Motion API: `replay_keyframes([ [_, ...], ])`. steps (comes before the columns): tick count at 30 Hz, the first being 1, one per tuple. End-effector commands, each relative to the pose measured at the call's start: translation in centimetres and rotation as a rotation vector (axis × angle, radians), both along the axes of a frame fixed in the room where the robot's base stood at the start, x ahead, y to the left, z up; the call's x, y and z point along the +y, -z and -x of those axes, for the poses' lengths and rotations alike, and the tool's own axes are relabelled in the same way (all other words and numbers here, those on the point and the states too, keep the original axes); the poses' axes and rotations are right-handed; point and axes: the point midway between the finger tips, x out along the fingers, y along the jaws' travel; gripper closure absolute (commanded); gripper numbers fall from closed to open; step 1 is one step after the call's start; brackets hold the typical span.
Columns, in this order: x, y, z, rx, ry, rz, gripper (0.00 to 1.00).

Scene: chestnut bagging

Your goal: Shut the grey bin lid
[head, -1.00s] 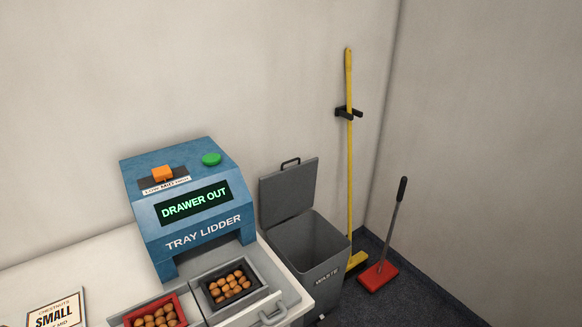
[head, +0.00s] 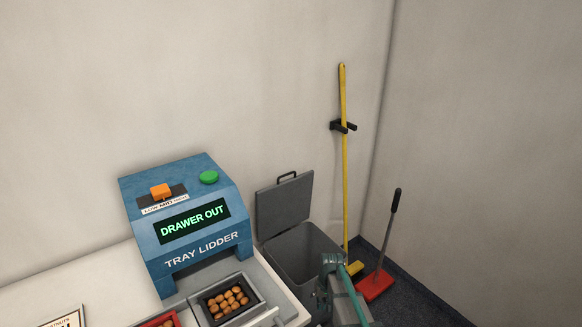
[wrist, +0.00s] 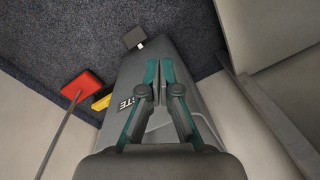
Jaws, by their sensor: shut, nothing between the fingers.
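The grey waste bin (head: 300,248) stands on the floor to the right of the counter. Its grey lid (head: 284,207) is up, standing nearly upright at the back with a dark handle on its top edge. My gripper (head: 328,268) is in front of the bin's right part in the head view and hides its front label. In the wrist view my gripper (wrist: 157,66) has its teal fingers shut and empty, over the bin's grey wall (wrist: 128,72) with part of its lettering showing. Whether the fingers touch the bin cannot be told.
The blue tray lidder (head: 190,225) stands on the counter left of the bin, its drawer (head: 222,286) out with a tray of chestnuts. A yellow broom (head: 344,165) hangs on the wall behind. A red dustpan (head: 374,285) stands right of the bin.

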Motion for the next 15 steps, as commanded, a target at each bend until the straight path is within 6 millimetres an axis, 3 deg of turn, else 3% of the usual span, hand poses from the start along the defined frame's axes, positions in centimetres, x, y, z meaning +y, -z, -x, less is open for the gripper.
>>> replay_keyframes([
  [1, 0.4, -2.3, -4.2, -0.045, -0.011, -0.009, 1.00],
  [3, 0.9, -5.3, -8.5, -0.100, -0.031, -0.024, 1.00],
  [8, 2.0, -13.3, -17.9, -0.226, -0.086, -0.055, 1.00],
  [15, 4.0, -28.3, -31.0, -0.425, -0.197, -0.095, 1.00],
])
